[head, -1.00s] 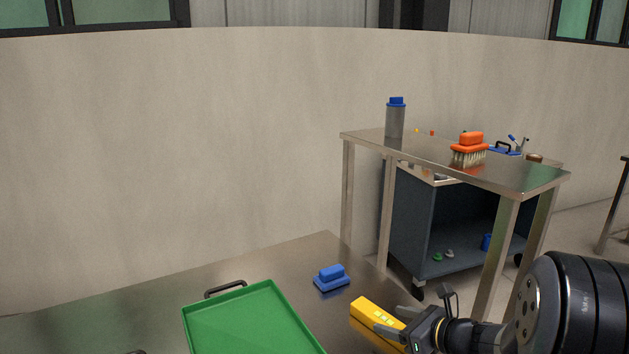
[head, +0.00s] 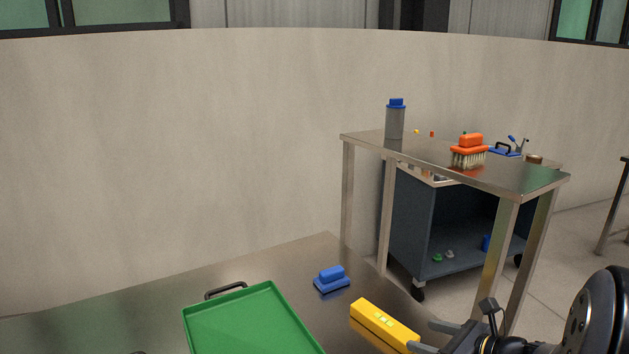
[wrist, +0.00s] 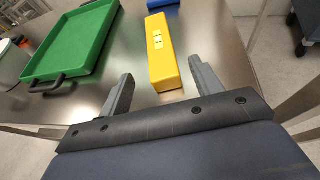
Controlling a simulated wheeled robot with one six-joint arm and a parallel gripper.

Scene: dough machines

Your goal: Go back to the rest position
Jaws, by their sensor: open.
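My gripper (head: 432,336) is at the lower right of the head view, close to the near end of a yellow block (head: 382,324) that lies on the metal table. Part of my arm shows at the right edge of the head view.
A green tray (head: 250,318) with dark handles lies left of the block. A blue brush-like item (head: 331,279) lies behind it. A second metal table (head: 430,153) stands at the back right with a grey bottle (head: 395,122) and an orange brush (head: 468,151).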

